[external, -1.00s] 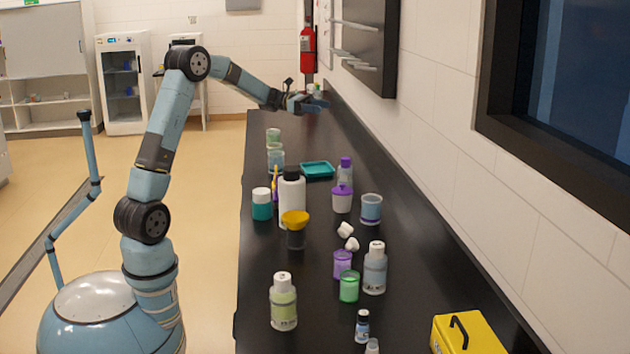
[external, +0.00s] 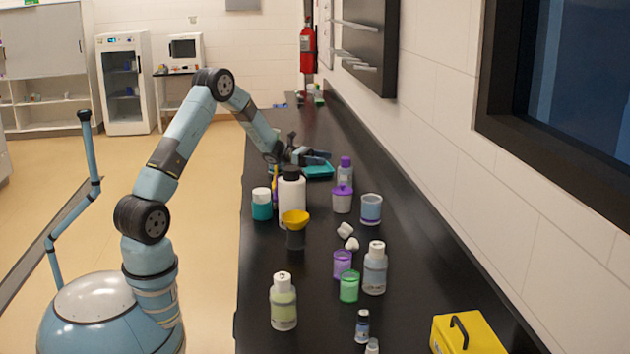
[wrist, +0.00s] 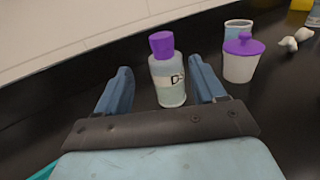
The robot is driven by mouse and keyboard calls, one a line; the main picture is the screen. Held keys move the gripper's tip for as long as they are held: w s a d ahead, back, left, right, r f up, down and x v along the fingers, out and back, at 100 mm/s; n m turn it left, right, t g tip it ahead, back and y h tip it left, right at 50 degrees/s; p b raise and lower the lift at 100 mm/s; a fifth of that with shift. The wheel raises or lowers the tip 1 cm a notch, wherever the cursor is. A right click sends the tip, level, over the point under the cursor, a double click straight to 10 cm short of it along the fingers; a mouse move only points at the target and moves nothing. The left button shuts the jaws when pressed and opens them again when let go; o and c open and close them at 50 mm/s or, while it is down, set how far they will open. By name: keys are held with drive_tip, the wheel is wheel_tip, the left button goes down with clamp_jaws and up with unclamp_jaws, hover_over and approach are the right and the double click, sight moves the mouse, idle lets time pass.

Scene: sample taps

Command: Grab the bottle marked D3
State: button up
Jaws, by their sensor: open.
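A clear bottle with a purple cap (wrist: 168,72) stands upright on the black bench in the wrist view. Its label shows a "D"; the rest of the marking is turned out of sight. In the external view the same purple-capped bottle (external: 345,172) stands behind a white jar with a purple lid. My gripper (wrist: 167,85) is open, with one blue finger on each side of the bottle in the wrist view.
The white jar with purple lid (wrist: 239,60) stands close to the right of the bottle, with a blue cup (wrist: 237,28) behind it. A teal tray (external: 318,172) lies below my gripper. A white bottle with black cap (external: 292,200) stands nearer the camera.

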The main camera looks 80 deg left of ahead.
sight(349, 163)
drive_tip(key=shift+x, duration=6.05)
drive_tip(key=shift+s+d, duration=0.15)
clamp_jaws()
